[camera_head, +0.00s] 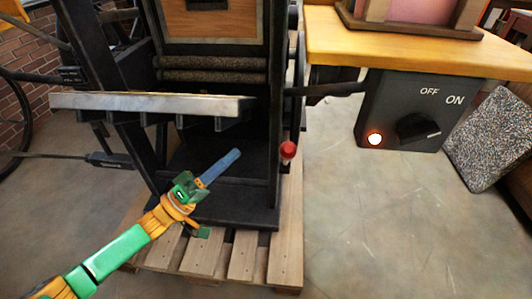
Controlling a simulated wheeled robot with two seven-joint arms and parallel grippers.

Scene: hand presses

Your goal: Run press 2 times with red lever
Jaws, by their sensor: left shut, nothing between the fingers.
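The press (215,180) is a tall black frame with dark rollers, standing on a wooden pallet. The red lever (288,151) has a red knob and sits low on the right side of the press frame. My left gripper (232,158) reaches in from the lower left. Its blue fingers are shut and empty, pointing up and right in front of the press. It is to the left of the red knob and apart from it. My right gripper does not show.
A dark control box (405,110) with an OFF/ON knob and a glowing light hangs under a wooden table (410,45) at the right. A grey metal shelf (150,102) juts out left on the press. A speckled slab (495,135) leans at far right. The floor at the lower right is clear.

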